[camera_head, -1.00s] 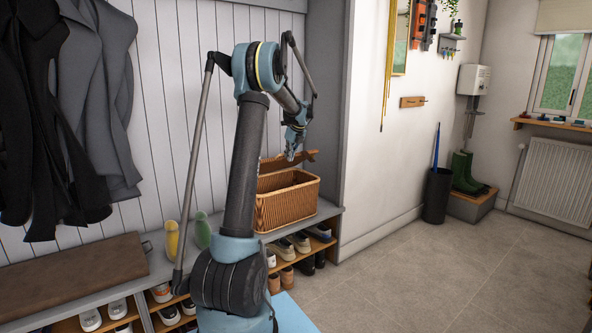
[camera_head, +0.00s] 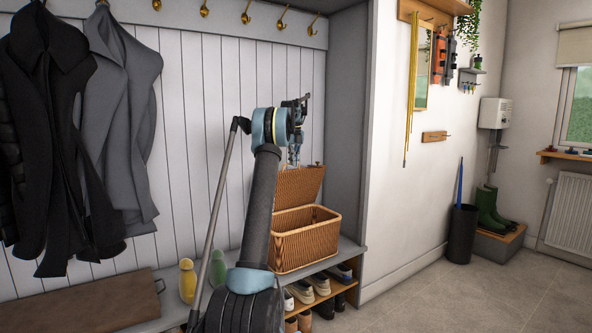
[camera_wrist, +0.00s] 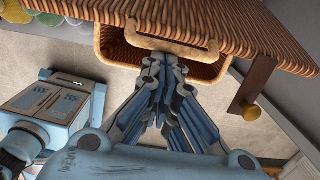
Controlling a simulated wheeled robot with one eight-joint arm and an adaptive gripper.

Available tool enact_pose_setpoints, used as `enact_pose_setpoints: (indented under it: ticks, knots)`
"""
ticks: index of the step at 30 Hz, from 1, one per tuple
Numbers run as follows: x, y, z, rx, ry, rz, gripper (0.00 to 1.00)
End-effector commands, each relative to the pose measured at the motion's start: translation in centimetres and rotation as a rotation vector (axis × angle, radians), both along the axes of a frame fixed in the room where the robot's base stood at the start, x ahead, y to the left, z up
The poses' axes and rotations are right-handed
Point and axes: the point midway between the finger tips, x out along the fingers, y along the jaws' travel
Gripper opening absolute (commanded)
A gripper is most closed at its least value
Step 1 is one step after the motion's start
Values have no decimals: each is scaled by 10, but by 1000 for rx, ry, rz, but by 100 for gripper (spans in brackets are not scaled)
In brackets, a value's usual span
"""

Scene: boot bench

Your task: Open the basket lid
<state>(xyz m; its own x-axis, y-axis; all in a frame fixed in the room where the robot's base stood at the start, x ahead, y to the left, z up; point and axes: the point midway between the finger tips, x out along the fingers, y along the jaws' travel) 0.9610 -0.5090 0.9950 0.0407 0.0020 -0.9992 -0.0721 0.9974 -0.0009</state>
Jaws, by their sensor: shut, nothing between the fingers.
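The wicker basket (camera_head: 306,243) stands at the right end of the bench. Its lid (camera_head: 298,188) stands raised steeply at the back, and the basket's mouth is uncovered. My gripper (camera_head: 294,160) is at the lid's upper edge, pointing down. In the wrist view the lid (camera_wrist: 225,22) crosses the top, with a pale loop handle (camera_wrist: 172,50). There my shut, empty gripper (camera_wrist: 160,62) has its fingertips close to the handle, over the basket's opening (camera_wrist: 103,45). Whether they touch the lid I cannot tell.
A brown strap with a yellowish knob (camera_wrist: 250,111) sticks out by the lid. Yellow (camera_head: 187,281) and green (camera_head: 217,268) objects stand left of the basket, partly behind my arm. Shoes (camera_head: 317,285) fill the shelf below. A grey side panel (camera_head: 347,130) rises right of the basket.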

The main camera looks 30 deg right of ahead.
Motion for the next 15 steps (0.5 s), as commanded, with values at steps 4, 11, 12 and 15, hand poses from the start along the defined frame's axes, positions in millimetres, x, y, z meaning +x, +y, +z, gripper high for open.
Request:
enact_pose_setpoints:
  ticks: [4,11,12,15]
  knots:
    - [9,1,5,0,-1,1,0]
    - [14,0,8,0,-1,-1,0]
    - [14,0,8,0,-1,-1,0]
    - [13,-1,8,0,-1,-3,0]
